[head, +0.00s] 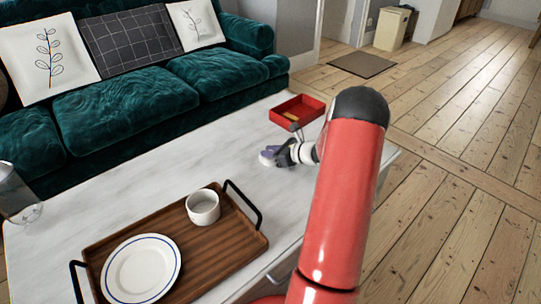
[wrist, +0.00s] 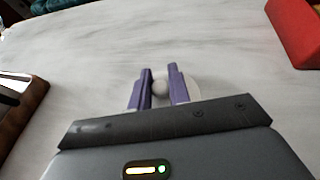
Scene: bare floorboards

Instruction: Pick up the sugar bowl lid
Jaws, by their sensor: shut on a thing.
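The sugar bowl lid (wrist: 190,88) is a pale disc with a round knob, lying at the table surface in the wrist view. My gripper (wrist: 160,87) has its two purple fingers shut on the knob, one on each side. In the head view my gripper (head: 272,155) is low over the white table, and a pale edge of the lid (head: 265,159) shows beside the fingers. Most of the lid is hidden there by my gripper. I cannot tell whether the lid touches the table.
A wooden tray (head: 225,243) with black handles holds a white cup (head: 203,208) and a plate (head: 141,269). A red box (head: 285,106) stands close behind my gripper. A clear glass (head: 17,195) is at the left edge. The table (head: 150,155) between is bare. A green sofa (head: 130,105) lines the back.

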